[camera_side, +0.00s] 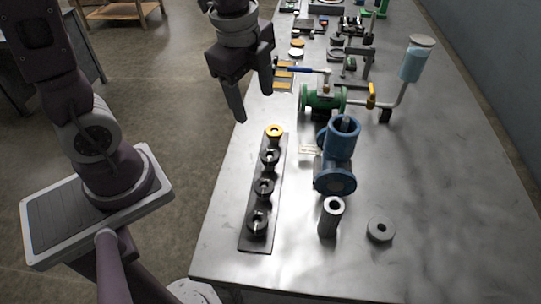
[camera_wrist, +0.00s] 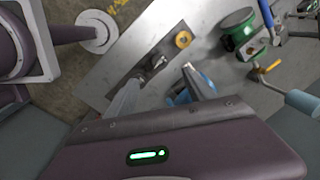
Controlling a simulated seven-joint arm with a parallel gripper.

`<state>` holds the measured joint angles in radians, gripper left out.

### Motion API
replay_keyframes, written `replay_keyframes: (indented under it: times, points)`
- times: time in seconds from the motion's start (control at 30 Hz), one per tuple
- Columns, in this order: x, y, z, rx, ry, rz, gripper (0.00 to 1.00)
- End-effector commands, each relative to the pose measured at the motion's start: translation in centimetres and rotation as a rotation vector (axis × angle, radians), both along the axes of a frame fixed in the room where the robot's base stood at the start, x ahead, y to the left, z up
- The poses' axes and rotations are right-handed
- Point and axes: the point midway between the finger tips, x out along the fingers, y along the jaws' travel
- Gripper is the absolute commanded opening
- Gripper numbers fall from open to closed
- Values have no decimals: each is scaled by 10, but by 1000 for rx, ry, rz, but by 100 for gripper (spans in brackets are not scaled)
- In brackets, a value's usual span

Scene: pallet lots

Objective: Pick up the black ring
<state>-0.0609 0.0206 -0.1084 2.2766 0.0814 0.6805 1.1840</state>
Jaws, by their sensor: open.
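A dark rail (camera_side: 262,205) lies on the metal table and carries a row of rings on pegs. Three black rings sit on it: one near the far end (camera_side: 270,157), one in the middle (camera_side: 264,188) and one at the near end (camera_side: 257,222). A yellow ring (camera_side: 274,132) sits at the far end. My gripper (camera_side: 253,105) is open and empty, above the table's left edge beyond the rail. In the wrist view, the yellow ring (camera_wrist: 183,40) and a black ring (camera_wrist: 156,62) show near the fingers; the fingers partly hide the rest.
Right of the rail stand a blue flanged fitting (camera_side: 337,160), a grey tube (camera_side: 331,216) and a grey ring (camera_side: 380,230). A green valve (camera_side: 322,99) with a blue handle and a light-blue cup (camera_side: 416,60) stand behind. Several small parts fill the far end. The near right table is clear.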

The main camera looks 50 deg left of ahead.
Motion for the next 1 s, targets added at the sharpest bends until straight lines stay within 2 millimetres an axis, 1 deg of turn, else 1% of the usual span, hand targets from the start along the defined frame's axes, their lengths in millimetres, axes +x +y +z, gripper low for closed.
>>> replay_keyframes:
  times: [0.03,0.1,0.2,0.27,0.33,0.47,0.6,0.7,0.8,0.97,1.0]
  points:
    - [12,-2,-24,15,63,-165,62]
    - [25,-5,-52,24,119,-383,62]
    - [34,-8,-78,19,161,-585,62]
    - [36,-10,-87,17,172,-646,62]
    - [36,-10,-96,15,178,-675,62]
    - [34,-10,-115,14,181,-676,62]
    - [30,-10,-142,16,181,-676,62]
    - [31,-10,-156,15,179,-673,62]
    - [32,-10,-160,17,176,-673,62]
    - [32,-10,-160,16,175,-672,62]
    - [32,-10,-160,16,175,-672,55]
